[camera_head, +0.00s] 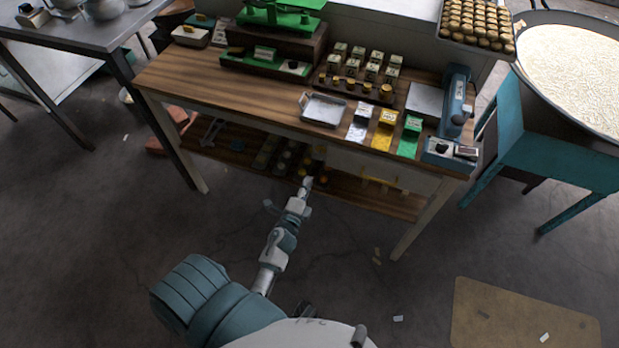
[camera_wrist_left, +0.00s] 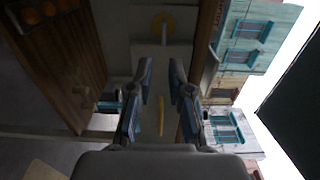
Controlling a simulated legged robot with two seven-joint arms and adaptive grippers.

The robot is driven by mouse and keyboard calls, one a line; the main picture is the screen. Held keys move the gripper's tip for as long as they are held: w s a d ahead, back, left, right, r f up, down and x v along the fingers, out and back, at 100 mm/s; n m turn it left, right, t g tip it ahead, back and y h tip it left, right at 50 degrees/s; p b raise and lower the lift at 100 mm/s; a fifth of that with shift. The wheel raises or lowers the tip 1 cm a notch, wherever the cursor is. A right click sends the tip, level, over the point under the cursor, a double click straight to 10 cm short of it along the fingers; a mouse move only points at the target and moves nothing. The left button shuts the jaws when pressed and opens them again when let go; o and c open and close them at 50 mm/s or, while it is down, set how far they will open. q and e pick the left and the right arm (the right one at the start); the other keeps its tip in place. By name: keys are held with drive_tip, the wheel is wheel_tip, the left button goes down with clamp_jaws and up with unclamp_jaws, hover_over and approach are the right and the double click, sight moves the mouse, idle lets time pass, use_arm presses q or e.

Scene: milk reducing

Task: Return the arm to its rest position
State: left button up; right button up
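My left arm (camera_head: 287,235) reaches forward from the bottom of the head view, low in front of the wooden workbench (camera_head: 225,88). Its gripper (camera_head: 306,184) is at the front of the bench's lower shelf, below the tabletop, and looks small there. In the left wrist view the two fingers of the left gripper (camera_wrist_left: 161,68) stand apart with nothing between them. A pale surface with a yellow handle-like strip (camera_wrist_left: 161,115) shows behind the fingers. My right gripper is not seen in either view.
The lower shelf (camera_head: 350,188) holds several small jars. On the tabletop are a metal tray (camera_head: 322,109), white, yellow and green packets (camera_head: 410,136) and a blue device (camera_head: 456,100). A teal stand (camera_head: 540,150) with a round pan is at right. The floor in front is mostly clear.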

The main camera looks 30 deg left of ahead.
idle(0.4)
use_arm(q)
drive_tip(key=s+d+f+n+g+h, duration=0.1)
drive_tip(key=s+d+f+n+g, duration=0.15)
drive_tip(key=f, duration=0.55)
drive_tip(key=s+d+f+n+g, duration=0.1)
drive_tip(key=s+f+n+g, duration=0.25)
drive_tip(key=f, duration=0.35)
drive_tip(key=s+d+f+n+g+h, duration=0.1)
drive_tip(key=s+f+n+g, duration=0.15)
drive_tip(key=f, duration=0.55)
drive_tip(key=s+d+f+n+g+h, duration=0.1)
drive_tip(key=s+d+f+n+g, duration=0.1)
drive_tip(key=s+f, duration=0.6)
drive_tip(key=s+d+f+n+g+h, duration=0.1)
drive_tip(key=s+d+f+g, duration=0.3)
drive_tip(key=s, duration=1.1)
wheel_tip(320, 180, down, 4)
drive_tip(key=shift+s+d+r+n+g+h, duration=0.1)
drive_tip(key=shift+s+d+n+g+h, duration=0.15)
drive_tip(key=shift+n+g, duration=0.5)
drive_tip(key=shift+w+a, duration=0.1)
drive_tip(key=shift+w, duration=0.05)
